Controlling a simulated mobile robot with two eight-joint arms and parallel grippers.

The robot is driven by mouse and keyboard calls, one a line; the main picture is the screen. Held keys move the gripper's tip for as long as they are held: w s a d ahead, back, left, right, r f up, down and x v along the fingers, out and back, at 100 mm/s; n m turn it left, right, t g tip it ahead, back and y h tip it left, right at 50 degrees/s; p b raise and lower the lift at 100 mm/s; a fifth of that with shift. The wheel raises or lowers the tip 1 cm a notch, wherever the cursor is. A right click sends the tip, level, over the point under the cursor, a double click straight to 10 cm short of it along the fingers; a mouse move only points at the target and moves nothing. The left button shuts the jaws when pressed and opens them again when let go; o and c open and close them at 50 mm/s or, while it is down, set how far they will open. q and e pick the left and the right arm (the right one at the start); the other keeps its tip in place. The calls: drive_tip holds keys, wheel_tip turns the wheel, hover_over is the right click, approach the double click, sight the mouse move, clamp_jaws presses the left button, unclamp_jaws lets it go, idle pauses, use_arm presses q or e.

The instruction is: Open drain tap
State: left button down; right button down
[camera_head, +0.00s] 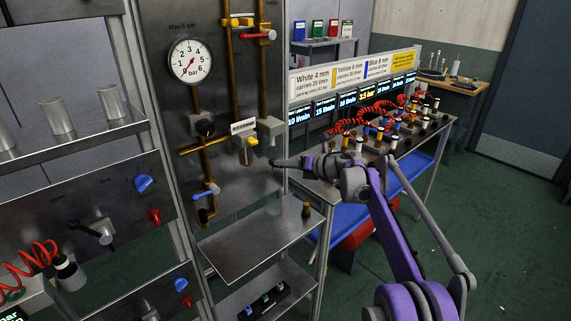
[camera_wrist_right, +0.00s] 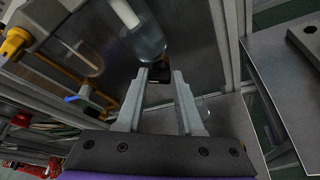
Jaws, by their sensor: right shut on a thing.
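My right gripper (camera_head: 275,163) reaches in from the right in the head view, up to the steel panel under the pipework. In the right wrist view my gripper (camera_wrist_right: 159,76) has its two fingers on either side of a small black piece (camera_wrist_right: 158,74) below a clear bowl (camera_wrist_right: 146,42). It is shut on this piece, which looks like the drain tap. The fingers hide part of it, so I cannot tell how far it is turned. My left gripper is not in view.
A pressure gauge (camera_head: 190,60), a red handle (camera_head: 258,36), a yellow knob (camera_head: 250,150) and a blue handle (camera_head: 205,191) are on the panel. A steel shelf (camera_head: 245,247) lies below. A bench with red coiled hoses (camera_head: 375,112) stands right.

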idle(0.3)
drive_tip(key=c, duration=0.5)
unclamp_jaws()
drive_tip(key=shift+c, duration=0.2)
drive_tip(key=shift+d, duration=0.1)
drive_tip(key=b+v, duration=0.1)
drive_tip(key=v, duration=0.9)
drive_tip(key=shift+s+d, duration=0.25)
drive_tip(key=shift+r, duration=0.1)
